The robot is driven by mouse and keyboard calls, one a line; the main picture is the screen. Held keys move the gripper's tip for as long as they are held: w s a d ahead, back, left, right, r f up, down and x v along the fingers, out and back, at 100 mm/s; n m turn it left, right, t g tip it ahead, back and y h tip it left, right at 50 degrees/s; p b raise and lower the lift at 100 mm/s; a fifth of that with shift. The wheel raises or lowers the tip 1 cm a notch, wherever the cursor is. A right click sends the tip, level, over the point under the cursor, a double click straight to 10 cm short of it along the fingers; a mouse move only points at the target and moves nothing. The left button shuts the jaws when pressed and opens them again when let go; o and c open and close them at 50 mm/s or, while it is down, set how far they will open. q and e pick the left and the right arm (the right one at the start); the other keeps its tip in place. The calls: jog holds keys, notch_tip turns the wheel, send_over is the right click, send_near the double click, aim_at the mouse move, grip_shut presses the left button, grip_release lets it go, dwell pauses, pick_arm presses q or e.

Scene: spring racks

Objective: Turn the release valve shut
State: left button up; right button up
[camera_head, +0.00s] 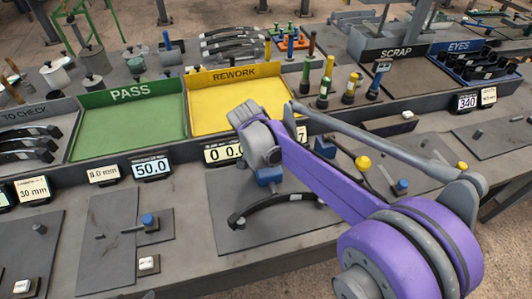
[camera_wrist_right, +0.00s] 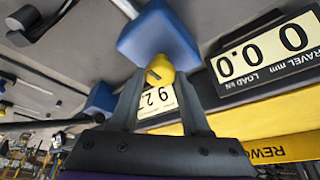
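In the right wrist view, a small yellow knob (camera_wrist_right: 160,70), which I take for the release valve, sticks out from a blue block (camera_wrist_right: 155,35). My right gripper (camera_wrist_right: 160,78) has its two dark fingers apart, one on each side of the knob. I cannot tell whether they touch it. In the head view my purple right arm reaches over the bench and hides the knob and the fingertips. Part of the blue block (camera_head: 268,176) shows beneath my wrist, above a black curved leaf spring (camera_head: 275,204). My left gripper is not in view.
A load and travel display (camera_wrist_right: 262,55) stands close beside the block. Behind are the yellow REWORK tray (camera_head: 215,122) and green PASS tray (camera_head: 125,128). Another blue block (camera_head: 325,147) and a yellow ball knob (camera_head: 363,162) stand right of my wrist. A blue-topped post (camera_head: 149,220) stands front left.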

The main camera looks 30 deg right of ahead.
jog(key=o, duration=0.5)
jog(key=v, duration=1)
jog(key=shift+s+a+r+p, duration=0.1)
jog(key=shift+a+r+p, duration=0.1)
jog(key=shift+r+p, duration=0.15)
jog(key=shift+s, duration=0.1)
